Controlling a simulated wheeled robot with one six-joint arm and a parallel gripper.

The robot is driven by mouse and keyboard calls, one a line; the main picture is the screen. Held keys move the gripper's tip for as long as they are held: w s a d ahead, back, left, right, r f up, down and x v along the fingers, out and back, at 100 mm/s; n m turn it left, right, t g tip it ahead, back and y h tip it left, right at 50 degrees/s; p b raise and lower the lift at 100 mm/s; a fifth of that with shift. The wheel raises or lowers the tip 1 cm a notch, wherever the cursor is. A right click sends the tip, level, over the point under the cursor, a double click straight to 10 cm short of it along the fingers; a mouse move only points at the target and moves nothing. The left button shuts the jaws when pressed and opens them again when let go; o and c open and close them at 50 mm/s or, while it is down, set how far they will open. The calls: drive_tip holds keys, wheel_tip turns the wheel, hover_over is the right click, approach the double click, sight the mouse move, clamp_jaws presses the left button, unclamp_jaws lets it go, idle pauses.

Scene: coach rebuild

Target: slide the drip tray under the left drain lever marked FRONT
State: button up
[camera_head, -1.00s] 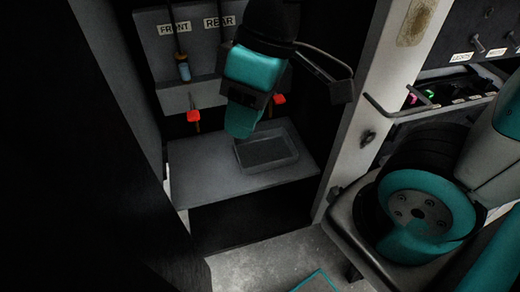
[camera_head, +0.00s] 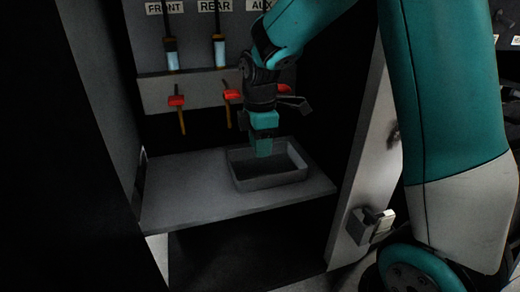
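The drip tray (camera_head: 272,181) is a dark grey, shallow open box on the grey shelf, right of the shelf's middle. The FRONT drain lever (camera_head: 177,101) is the leftmost red handle on the back panel, below the FRONT label (camera_head: 163,8). The tray lies to the right of this lever, nearer the middle and right levers. My gripper (camera_head: 263,151) points down at the tray, its teal fingers overlapping the tray's inside in the picture. I cannot tell whether it touches the tray, or whether the fingers are open or shut.
The REAR lever (camera_head: 232,96) and the AUX lever (camera_head: 284,90) hang to the right of FRONT, the latter partly behind my wrist. The left part of the shelf (camera_head: 185,190) is bare. A dark wall bounds the bay on the left, a pale post (camera_head: 362,150) on the right.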

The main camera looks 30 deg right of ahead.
sight(260, 190)
wheel_tip(260, 190, down, 12)
drive_tip(key=shift+b, duration=1.25)
clamp_jaws()
